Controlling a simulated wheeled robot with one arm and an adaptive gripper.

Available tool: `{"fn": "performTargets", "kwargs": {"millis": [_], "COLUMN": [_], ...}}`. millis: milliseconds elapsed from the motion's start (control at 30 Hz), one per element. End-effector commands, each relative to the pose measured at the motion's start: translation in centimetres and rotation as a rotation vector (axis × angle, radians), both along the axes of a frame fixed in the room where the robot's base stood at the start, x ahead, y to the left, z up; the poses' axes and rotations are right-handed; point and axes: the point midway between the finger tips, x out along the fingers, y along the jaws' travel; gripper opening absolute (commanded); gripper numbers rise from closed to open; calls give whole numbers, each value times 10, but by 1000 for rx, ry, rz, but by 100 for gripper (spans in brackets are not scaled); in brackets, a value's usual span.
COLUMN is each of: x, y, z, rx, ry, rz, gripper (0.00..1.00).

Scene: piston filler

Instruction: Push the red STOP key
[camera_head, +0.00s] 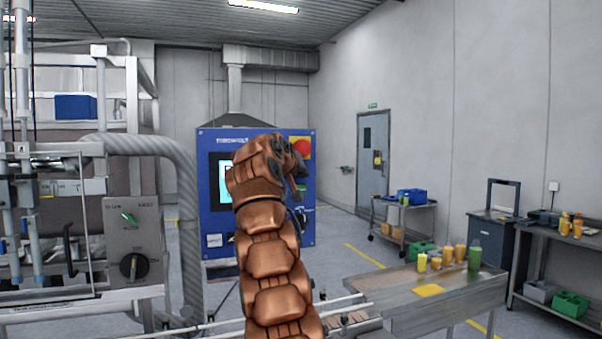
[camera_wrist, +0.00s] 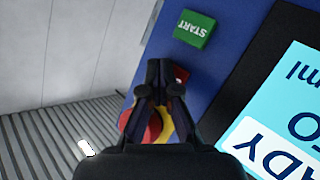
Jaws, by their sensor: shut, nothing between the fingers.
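The blue control panel (camera_head: 214,140) stands beyond my arm in the head view. In the wrist view a small red key (camera_wrist: 181,75), probably STOP, shows just past my fingertips. Its lettering is hidden. A green START key (camera_wrist: 195,28) is beside it, in clear sight. A larger round red button (camera_wrist: 135,122) on a yellow ring lies partly behind my fingers. My gripper (camera_wrist: 159,68) is shut and empty, in front of the panel near the small red key. I cannot tell whether it touches. In the head view my gripper (camera_head: 296,170) covers much of the panel's right side.
A lit screen (camera_wrist: 270,125) is on the panel beside the keys. The filling machine (camera_head: 130,240) with a grey hose stands at the left. A metal table (camera_head: 400,290) with several bottles is at the right. Open floor lies between panel and door.

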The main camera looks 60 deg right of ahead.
Motion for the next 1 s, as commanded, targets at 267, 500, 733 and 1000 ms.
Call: {"fn": "performTargets", "kwargs": {"millis": [267,500,733,1000], "x": [-8,-13,-13,-23], "y": [6,9,9,17], "z": [-1,-1,0,-2], "rx": [-1,1,1,-2], "ry": [-3,0,0,0], "rz": [0,1,1,1], "gripper": [0,0,0,0]}}
